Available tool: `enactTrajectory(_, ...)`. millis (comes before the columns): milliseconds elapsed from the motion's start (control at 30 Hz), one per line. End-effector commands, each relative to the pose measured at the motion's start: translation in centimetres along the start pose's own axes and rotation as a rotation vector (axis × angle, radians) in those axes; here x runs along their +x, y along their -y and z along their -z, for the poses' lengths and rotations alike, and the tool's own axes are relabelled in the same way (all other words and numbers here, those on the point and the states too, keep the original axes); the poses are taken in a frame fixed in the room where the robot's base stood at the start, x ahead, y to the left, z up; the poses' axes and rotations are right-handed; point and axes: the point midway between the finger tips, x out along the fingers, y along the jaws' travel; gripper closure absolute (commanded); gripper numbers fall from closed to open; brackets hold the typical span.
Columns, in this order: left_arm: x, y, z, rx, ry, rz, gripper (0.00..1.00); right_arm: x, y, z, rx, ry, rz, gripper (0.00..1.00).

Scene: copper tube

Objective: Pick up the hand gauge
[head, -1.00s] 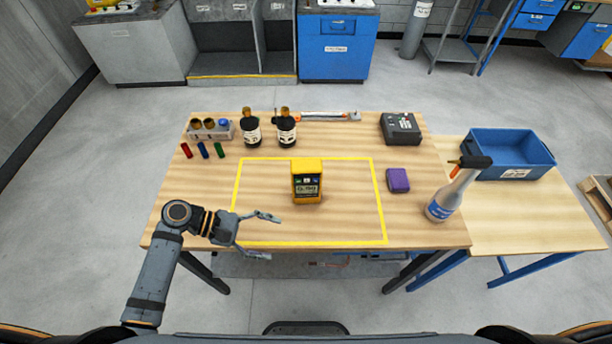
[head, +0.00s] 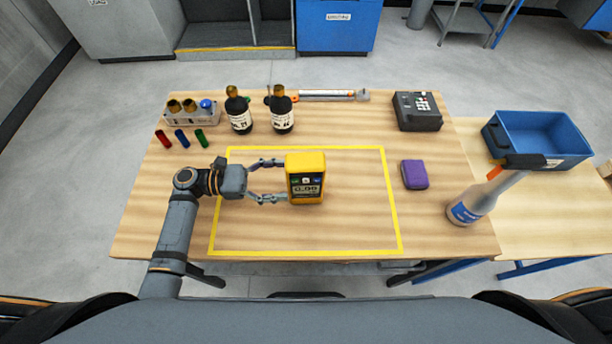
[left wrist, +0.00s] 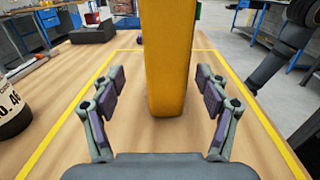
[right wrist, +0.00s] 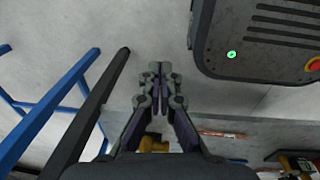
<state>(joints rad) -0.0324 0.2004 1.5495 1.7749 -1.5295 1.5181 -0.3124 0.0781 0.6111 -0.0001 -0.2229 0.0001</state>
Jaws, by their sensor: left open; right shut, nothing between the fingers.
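The hand gauge (head: 306,180) is a yellow and black meter with a lit display, standing upright inside the yellow outline on the wooden table. My left gripper (head: 280,180) is open, at the left of the gauge, with its fingertips pointing right at the gauge. In the left wrist view the gauge's yellow side (left wrist: 168,65) stands between the two open fingers (left wrist: 166,90), with a gap on both sides. My right gripper (right wrist: 160,75) is shut and empty in the right wrist view, above the floor and away from the gauge. It does not show in the head view.
Two dark bottles (head: 239,112) and a rack of jars (head: 192,112) stand at the back left, with small coloured tubes in front. A blue bin (head: 540,140) sits on the side table.

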Motion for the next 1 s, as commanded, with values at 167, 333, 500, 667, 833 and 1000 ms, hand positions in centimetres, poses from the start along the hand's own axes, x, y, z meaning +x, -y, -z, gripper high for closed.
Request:
enactTrajectory(167, 1.5, 0.3, -0.4, -0.001, 0.004, 0.0, 0.25, -1.0, -0.1, 3.6, 0.002, -0.055, -0.001, 1.0)
enactTrajectory(333, 4.3, 0.6, -0.3, -0.001, 0.004, 0.0, 0.25, -1.9, -0.2, 3.0, 0.002, -0.043, -0.001, 1.0)
enactTrajectory(500, 5.2, 0.6, 0.0, 0.0, -0.001, 0.001, 0.25, -2.0, -0.2, 1.1, 0.0, -0.016, -0.001, 1.0)
enactTrajectory(667, 5.2, 0.6, 0.0, 0.001, -0.001, 0.001, 0.26, -1.9, -0.3, 0.8, 0.0, -0.011, -0.002, 1.0)
enactTrajectory(833, 5.2, 0.6, 0.0, 0.001, -0.001, 0.001, 0.49, -1.9, -0.3, 1.3, 0.0, -0.018, -0.002, 1.0)
enactTrajectory(1000, 5.2, 0.6, 0.0, 0.001, -0.001, 0.001, 0.72, -1.9, -0.3, 1.8, 0.0, -0.026, -0.002, 1.0)
